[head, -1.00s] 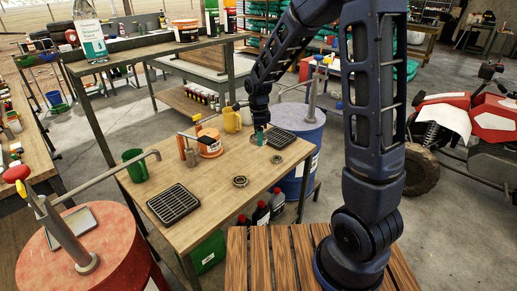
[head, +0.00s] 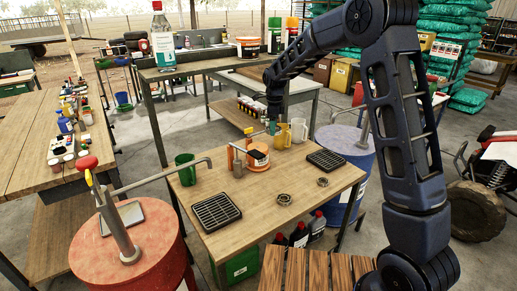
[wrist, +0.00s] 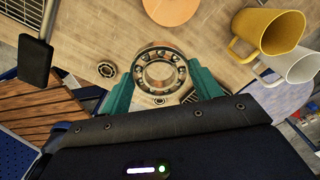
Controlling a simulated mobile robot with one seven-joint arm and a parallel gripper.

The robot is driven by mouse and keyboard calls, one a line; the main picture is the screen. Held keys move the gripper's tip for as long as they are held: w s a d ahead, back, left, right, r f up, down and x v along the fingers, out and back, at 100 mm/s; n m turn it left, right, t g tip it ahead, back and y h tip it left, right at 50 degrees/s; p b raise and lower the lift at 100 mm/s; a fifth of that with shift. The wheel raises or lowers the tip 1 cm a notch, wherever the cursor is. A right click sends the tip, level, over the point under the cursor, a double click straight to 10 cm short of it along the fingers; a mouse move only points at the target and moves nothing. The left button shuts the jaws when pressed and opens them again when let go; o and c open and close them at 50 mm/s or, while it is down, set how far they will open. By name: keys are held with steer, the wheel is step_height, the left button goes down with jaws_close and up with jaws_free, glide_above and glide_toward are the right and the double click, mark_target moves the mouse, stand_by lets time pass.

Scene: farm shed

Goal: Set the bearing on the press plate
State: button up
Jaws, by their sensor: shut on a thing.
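My gripper (wrist: 162,85), with teal fingers, is shut on a metal ball bearing (wrist: 160,72), its ring facing the wrist camera. Two other bearings lie on the wooden table: one nearer (head: 284,199) and one farther right (head: 322,182). Two black slotted plates lie there too, one at the left front (head: 215,212) and one at the right back (head: 326,160). I cannot tell which thing is the press plate.
A green mug (head: 185,169) stands at the table's left, by the pump spout of a red drum (head: 150,245). A blue drum (head: 343,141) is at the right.

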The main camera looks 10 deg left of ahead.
glide_toward(258, 147)
steer(key=shift+f, duration=3.2)
steer(key=shift+f, duration=0.15)
steer(key=o, duration=1.2)
steer(key=shift+r, duration=6.15)
